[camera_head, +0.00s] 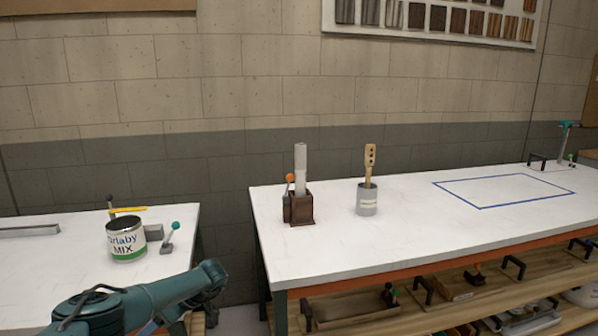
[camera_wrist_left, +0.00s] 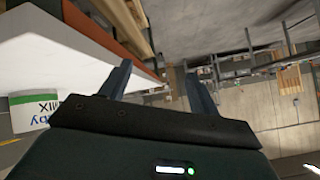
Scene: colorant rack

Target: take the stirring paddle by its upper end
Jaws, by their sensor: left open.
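The stirring paddle (camera_head: 370,158) is a flat light-wood piece with dark holes in its upper end. It stands roughly upright in a small grey can (camera_head: 367,203) on the right-hand white table. The can hides its lower end. My left gripper (camera_wrist_left: 158,72) is open with nothing between its fingers in the left wrist view. In the head view my left arm comes in at the lower left, well to the left of the paddle and nearer to me; its fingers cannot be made out there. My right gripper is in neither view.
A brown holder (camera_head: 302,210) with a grey cylinder (camera_head: 300,165) stands left of the can. A paint can (camera_head: 126,242) stands on the left table; its label shows in the left wrist view (camera_wrist_left: 28,112). A gap separates the tables. The blue-outlined area (camera_head: 505,190) is clear.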

